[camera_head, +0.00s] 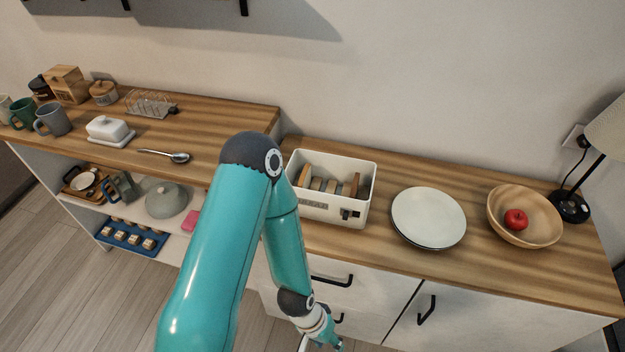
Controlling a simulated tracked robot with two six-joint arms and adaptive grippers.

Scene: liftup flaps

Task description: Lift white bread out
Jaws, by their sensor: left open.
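A white toaster (329,209) stands on the wooden counter, right of my teal left arm. Slices of bread stand in its open top; a pale slice (331,186) sits near the middle and a browner slice (351,187) at the right. My left gripper (322,346) is at the bottom edge of the view, low in front of the cabinet drawers and well apart from the toaster. Only part of it shows, and it is open. My right gripper is not in view.
A white plate (428,217) lies right of the toaster. Beyond it are a wooden bowl (540,229) with a red apple (515,219) and a lamp (571,206). A toast rack (150,103), butter dish (109,130) and spoon (166,155) are on the left counter.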

